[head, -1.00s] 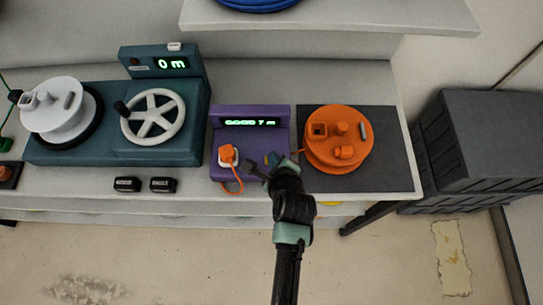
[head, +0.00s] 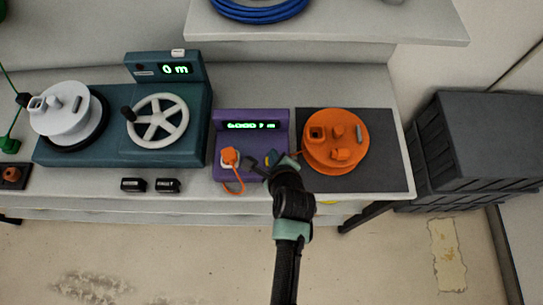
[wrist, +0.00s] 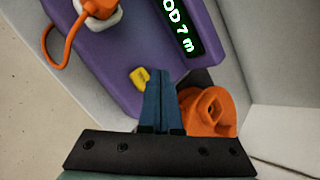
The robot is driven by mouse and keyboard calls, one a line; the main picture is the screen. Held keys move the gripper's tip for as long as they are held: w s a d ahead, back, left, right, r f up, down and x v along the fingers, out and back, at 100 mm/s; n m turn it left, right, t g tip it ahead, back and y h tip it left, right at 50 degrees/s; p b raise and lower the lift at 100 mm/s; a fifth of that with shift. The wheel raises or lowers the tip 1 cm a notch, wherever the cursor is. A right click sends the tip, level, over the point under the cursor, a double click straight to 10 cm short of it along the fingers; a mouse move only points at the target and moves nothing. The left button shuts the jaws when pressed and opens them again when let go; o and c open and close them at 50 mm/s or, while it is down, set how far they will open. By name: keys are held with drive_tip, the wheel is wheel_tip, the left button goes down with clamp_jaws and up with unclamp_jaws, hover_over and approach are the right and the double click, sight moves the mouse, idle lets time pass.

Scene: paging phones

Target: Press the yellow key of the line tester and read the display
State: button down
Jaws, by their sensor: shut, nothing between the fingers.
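The purple line tester (head: 226,118) stands on the bench, and its green display (head: 251,126) is lit and reads "GOOD 7 m". In the wrist view the end of that display (wrist: 180,28) shows "OD 7 m". The yellow key (wrist: 140,77) is on the tester's face, just left of my fingertips in the wrist view. My gripper (wrist: 163,78) is shut and empty, its fingers close over the face beside the key; I cannot tell whether they touch it. An orange plug (head: 230,156) with its cable sits in the tester's white socket.
An orange cable reel (head: 350,130) stands on a dark mat (head: 393,170) right of the tester. A teal winder (head: 195,125) with a white handwheel and "0 m" display stands left. Two black labelled blocks (head: 167,186) lie in front. A shelf (head: 330,28) overhangs behind.

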drive_tip(key=shift+r+p, duration=1.7)
drive_tip(key=shift+r, duration=0.2)
drive_tip(key=shift+f, duration=0.1)
drive_tip(key=w+r+n+t, duration=0.3)
drive_tip(key=w+r+n, duration=0.1)
drive_tip(key=r, duration=0.8)
drive_tip(key=w+r+n+t, duration=0.3)
drive_tip(key=w+r+n, duration=0.1)
drive_tip(key=r, duration=0.8)
drive_tip(key=w+r+n+t, duration=0.3)
drive_tip(key=w+r+n, duration=0.1)
drive_tip(key=r, duration=0.9)
drive_tip(key=s+r+n+t+h, duration=0.1)
drive_tip(key=s+r+n+t, duration=0.3)
drive_tip(key=r, duration=1.2)
drive_tip(key=s+r+n+t, duration=0.5)
drive_tip(key=s+r+n, duration=0.3)
drive_tip(key=s+r, duration=0.5)
wheel_tip(320, 180, up, 4)
drive_tip(key=shift+a+r+n+h, duration=0.15)
drive_tip(key=shift+a+n+h, duration=0.15)
drive_tip(key=shift+h, duration=0.1)
